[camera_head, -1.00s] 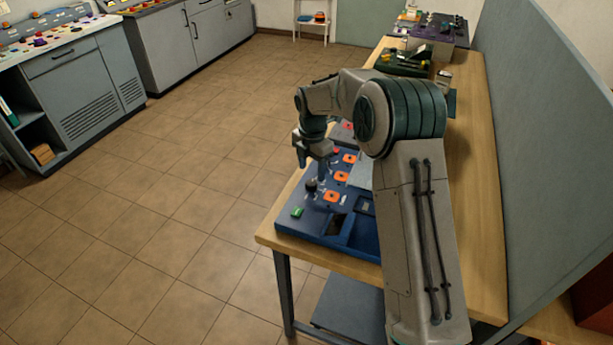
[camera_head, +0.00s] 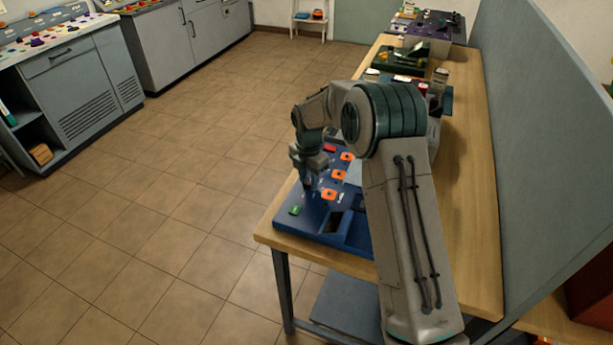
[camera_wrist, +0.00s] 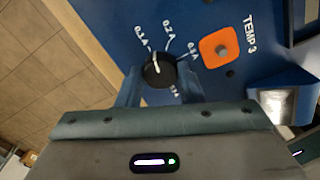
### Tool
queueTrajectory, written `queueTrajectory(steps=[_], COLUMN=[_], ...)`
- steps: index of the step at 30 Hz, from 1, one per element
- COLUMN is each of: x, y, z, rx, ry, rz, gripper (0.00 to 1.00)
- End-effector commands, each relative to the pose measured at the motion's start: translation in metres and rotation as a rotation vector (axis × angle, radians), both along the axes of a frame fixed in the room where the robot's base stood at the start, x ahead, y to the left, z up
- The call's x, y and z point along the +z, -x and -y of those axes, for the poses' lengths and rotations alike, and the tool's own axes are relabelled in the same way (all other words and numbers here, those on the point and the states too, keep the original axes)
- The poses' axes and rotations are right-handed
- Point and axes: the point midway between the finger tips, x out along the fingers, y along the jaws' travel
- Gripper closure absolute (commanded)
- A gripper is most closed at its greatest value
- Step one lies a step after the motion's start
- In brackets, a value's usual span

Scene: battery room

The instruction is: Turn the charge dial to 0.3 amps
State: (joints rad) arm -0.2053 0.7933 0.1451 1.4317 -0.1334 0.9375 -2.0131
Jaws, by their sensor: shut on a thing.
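The black charge dial (camera_wrist: 158,73) sits on the blue panel (camera_wrist: 110,30), with labels 0.1A, 0.2A and 0.3A around it and another partly hidden label. Its white pointer line points up and slightly left in the wrist view, close to the 0.1A side. My gripper (camera_wrist: 158,84) is shut on the dial, one finger on each side. In the head view my gripper (camera_head: 308,184) reaches down to the panel (camera_head: 283,221) and hides the dial.
An orange square marked TEMP 3 (camera_wrist: 219,47) is right of the dial. A green piece (camera_head: 294,210) lies on the panel's near-left part. The panel rests on a wooden table (camera_head: 470,240), with a grey partition (camera_head: 540,150) at right. Open tiled floor is at left.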

Motion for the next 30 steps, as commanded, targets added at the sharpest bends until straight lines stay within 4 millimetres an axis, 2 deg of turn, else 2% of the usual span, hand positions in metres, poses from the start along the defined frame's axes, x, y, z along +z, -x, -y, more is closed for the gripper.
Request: queueTrajectory(steps=[11,30], x=[0.0039,0.0055], y=[-0.0049,-0.0068], z=[0.0022,0.0068], rx=[-0.115,-0.7], ry=[-0.015,-0.015], rz=[0.022,0.024], gripper=[0.89,0.89])
